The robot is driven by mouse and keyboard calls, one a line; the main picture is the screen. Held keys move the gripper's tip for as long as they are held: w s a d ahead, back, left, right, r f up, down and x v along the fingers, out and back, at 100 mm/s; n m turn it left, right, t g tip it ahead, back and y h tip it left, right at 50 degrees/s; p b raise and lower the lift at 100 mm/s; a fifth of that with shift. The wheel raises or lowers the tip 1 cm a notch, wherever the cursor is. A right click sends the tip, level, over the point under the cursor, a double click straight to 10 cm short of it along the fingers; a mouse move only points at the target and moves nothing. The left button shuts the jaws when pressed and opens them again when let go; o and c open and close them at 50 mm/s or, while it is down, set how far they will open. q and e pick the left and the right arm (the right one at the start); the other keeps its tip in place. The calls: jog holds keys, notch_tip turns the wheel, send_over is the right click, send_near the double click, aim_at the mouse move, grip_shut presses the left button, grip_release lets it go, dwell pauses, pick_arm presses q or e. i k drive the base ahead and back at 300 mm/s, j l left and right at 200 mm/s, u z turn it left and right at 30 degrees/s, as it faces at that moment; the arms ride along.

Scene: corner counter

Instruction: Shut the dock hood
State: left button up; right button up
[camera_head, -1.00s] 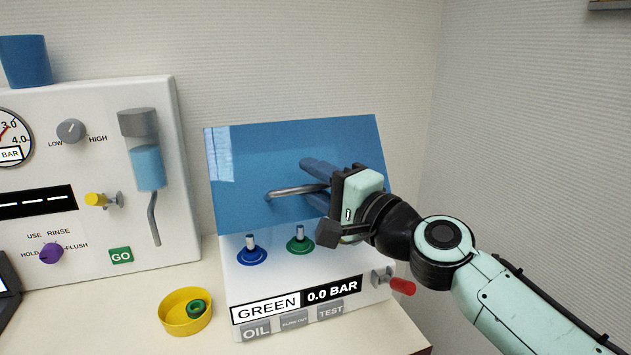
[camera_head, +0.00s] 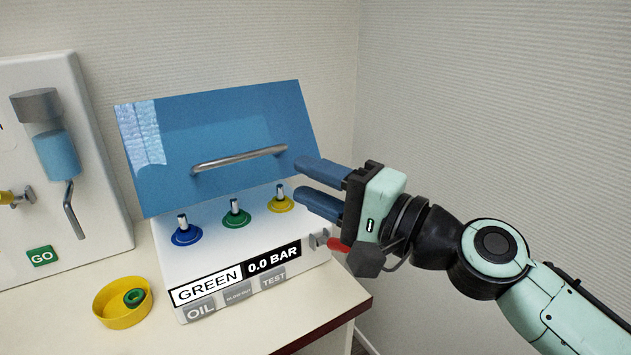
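The dock hood (camera_head: 230,120) is a glossy blue panel with a silver bar handle (camera_head: 240,158). It stands raised and tilted at the back of the white dock (camera_head: 215,265). Below it the dock shows blue (camera_head: 186,236), green (camera_head: 237,219) and yellow (camera_head: 280,205) ports, each with a metal pin. My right gripper (camera_head: 298,183) is open, with two blue fingers apart and nothing between them. It is just right of the handle and in front of the hood's right edge, apart from the handle. My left gripper is not in view.
A red-tipped lever (camera_head: 338,244) sits at the dock's right side, near my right gripper. A yellow dish (camera_head: 122,310) with a green ring (camera_head: 134,297) stands left of the dock. A white machine (camera_head: 90,150) stands at the left. The counter's edge is close on the right.

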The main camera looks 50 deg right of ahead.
aim_at(188, 149)
jog(key=k+l, duration=0.1)
jog(key=k, duration=0.4)
jog(key=k+l, duration=0.15)
jog(key=k, duration=0.35)
